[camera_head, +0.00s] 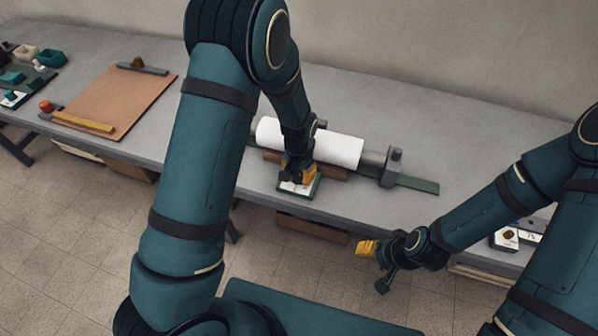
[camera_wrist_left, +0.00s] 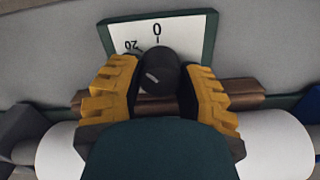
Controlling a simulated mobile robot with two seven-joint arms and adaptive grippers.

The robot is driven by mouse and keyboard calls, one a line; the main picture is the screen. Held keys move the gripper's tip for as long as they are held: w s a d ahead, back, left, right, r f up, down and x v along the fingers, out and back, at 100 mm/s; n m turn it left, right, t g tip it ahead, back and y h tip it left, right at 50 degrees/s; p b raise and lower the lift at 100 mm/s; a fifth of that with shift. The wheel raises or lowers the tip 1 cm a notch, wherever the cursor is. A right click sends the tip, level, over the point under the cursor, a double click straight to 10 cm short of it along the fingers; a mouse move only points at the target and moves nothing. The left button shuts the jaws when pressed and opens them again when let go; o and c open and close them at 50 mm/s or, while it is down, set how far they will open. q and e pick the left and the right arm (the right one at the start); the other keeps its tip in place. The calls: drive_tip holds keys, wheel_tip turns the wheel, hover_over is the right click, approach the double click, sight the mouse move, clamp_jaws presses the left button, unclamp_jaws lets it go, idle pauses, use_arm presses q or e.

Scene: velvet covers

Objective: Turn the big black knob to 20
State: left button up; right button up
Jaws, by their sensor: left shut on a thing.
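The big black knob (camera_wrist_left: 156,70) stands on a white dial plate (camera_wrist_left: 186,28) with a green frame. The plate shows a "0" with a tick and, to its left, an upside-down "20". The knob carries a short pale mark, slanted in the picture. My left gripper (camera_wrist_left: 158,88) has its yellow fingers on both sides of the knob, shut on it. In the head view, my left gripper (camera_head: 298,172) is over the dial plate (camera_head: 298,188) at the table's front edge and hides the knob. My right gripper (camera_head: 376,265) is empty, its fingers apart, in front of the table.
A white roll (camera_head: 340,150) lies in a holder just behind the dial, and also shows in the wrist view (camera_wrist_left: 62,152). A brown clipboard (camera_head: 118,100) and small boxes (camera_head: 50,57) are at the left. Another dial box (camera_head: 505,239) is at the right.

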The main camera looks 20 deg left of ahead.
use_arm(q)
drive_tip(key=shift+n, duration=0.6)
drive_tip(key=o, duration=0.9)
wheel_tip(320, 180, up, 12)
idle(0.6)
